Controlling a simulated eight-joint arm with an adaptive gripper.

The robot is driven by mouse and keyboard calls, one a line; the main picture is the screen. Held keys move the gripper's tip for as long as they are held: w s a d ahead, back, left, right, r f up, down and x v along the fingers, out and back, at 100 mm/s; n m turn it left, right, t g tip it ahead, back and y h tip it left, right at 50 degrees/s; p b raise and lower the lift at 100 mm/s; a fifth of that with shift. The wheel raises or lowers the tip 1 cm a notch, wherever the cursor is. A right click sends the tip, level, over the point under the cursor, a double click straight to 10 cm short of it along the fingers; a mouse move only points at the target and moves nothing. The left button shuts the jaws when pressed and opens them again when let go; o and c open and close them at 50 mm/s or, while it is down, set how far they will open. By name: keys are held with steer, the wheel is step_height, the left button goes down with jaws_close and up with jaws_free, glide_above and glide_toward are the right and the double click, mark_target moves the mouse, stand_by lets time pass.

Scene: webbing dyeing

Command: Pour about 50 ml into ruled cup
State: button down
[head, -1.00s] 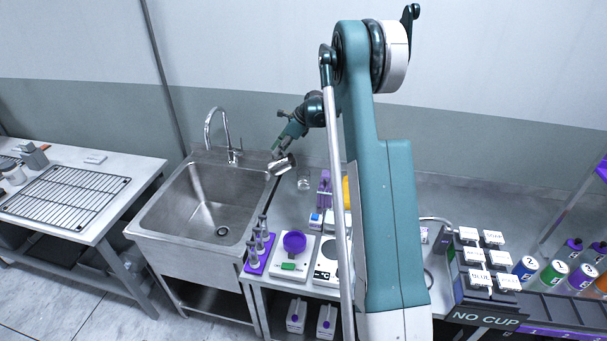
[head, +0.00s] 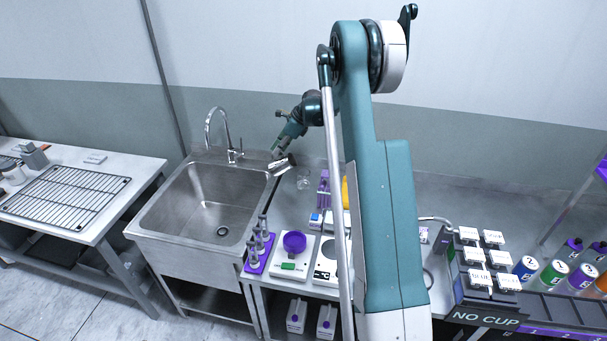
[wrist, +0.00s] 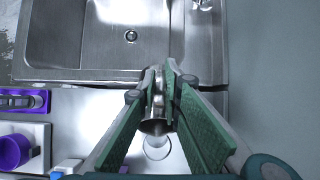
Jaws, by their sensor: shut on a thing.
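My gripper (head: 279,153) is shut on a small metal vessel (head: 282,166) at the right rim of the sink. The vessel is tilted well over, its mouth toward a clear cup (head: 304,180) on the counter. In the wrist view the vessel (wrist: 156,122) sits between the green finger pads, with the round rim of the clear cup (wrist: 157,150) just beyond it. Any ruling on the cup, its liquid level and any stream are too small to make out.
The steel sink (head: 160,219) with its tap (head: 209,125) lies to the left. My arm hides part of the counter.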

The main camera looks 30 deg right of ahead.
steer(key=shift+a, duration=0.1)
steer(key=shift+w+a+g+h, duration=0.35)
steer(key=shift+w+g+h, duration=0.05)
steer(key=shift+g+h, duration=0.2)
steer(key=shift+w+a+f+g+h+b, duration=0.3)
steer(key=shift+f+g+h+b, duration=0.05)
steer(key=shift+f, duration=0.15)
steer(key=shift+w+a+f+g+h+b, duration=0.25)
steer(key=shift+f+g+h+b, duration=0.1)
steer(key=shift+f, duration=0.15)
steer(key=w+a+f+g+h+b, duration=0.4)
steer(key=f, duration=0.2)
steer(key=shift+w+a+f+g+h, duration=0.2)
steer(key=shift+w+a+g+h, duration=0.1)
steer(key=shift+w+g+h, duration=0.1)
steer(key=shift+s+a+r, duration=0.1)
steer(key=shift+a, duration=0.05)
stand_by(0.4)
